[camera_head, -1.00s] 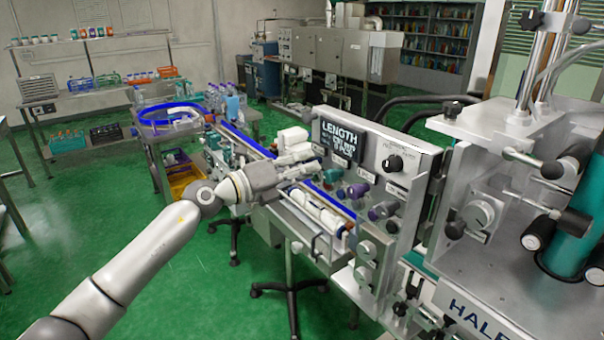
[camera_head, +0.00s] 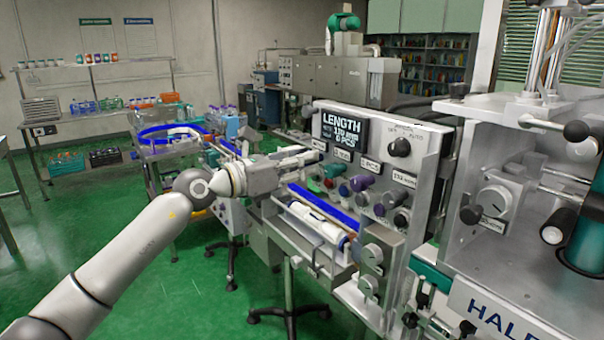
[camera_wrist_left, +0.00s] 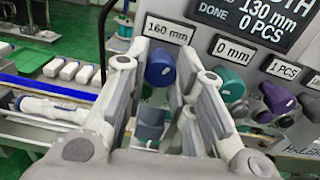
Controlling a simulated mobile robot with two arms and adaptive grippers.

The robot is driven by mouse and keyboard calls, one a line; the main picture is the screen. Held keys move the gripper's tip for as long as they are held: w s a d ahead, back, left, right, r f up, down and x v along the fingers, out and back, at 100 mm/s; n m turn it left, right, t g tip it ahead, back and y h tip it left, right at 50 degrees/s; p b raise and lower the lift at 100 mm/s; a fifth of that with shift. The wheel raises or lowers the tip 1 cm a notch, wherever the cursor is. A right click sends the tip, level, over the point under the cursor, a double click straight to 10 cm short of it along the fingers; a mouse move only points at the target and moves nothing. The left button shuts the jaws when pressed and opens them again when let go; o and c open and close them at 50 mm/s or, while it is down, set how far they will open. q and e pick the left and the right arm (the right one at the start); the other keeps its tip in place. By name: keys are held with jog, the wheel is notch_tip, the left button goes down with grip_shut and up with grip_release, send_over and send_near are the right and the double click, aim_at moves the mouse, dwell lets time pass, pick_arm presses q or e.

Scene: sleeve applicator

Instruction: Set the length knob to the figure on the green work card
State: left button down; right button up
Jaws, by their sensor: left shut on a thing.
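My left gripper (camera_head: 318,156) reaches the front of the control panel (camera_head: 425,150). In the left wrist view its fingers (camera_wrist_left: 164,56) are on both sides of a blue knob (camera_wrist_left: 160,69), shut on it. The label above this knob (camera_wrist_left: 168,31) reads 160 mm. The display (camera_wrist_left: 258,22) reads 130 mm and DONE 0 PCS; it also shows in the head view (camera_head: 343,132) with the heading LENGTH. The gripper hides the held knob in the head view. I cannot make out a green work card with a figure. My right gripper is out of view.
A teal knob (camera_wrist_left: 231,84) labelled 0 mm and a purple knob (camera_wrist_left: 277,97) labelled 1 PCS sit close to the right of the fingers. A black selector knob (camera_head: 399,147) is higher on the panel. A conveyor with white rolls (camera_head: 318,222) runs below the gripper.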

pick_arm(q)
jog(key=shift+f+m, duration=0.25)
jog(key=shift+m, duration=0.05)
dwell(0.4)
jog(key=c, duration=1.6)
grip_release()
jog(key=o, duration=0.4)
jog(key=shift+r, duration=0.15)
jog(key=v, duration=1.2)
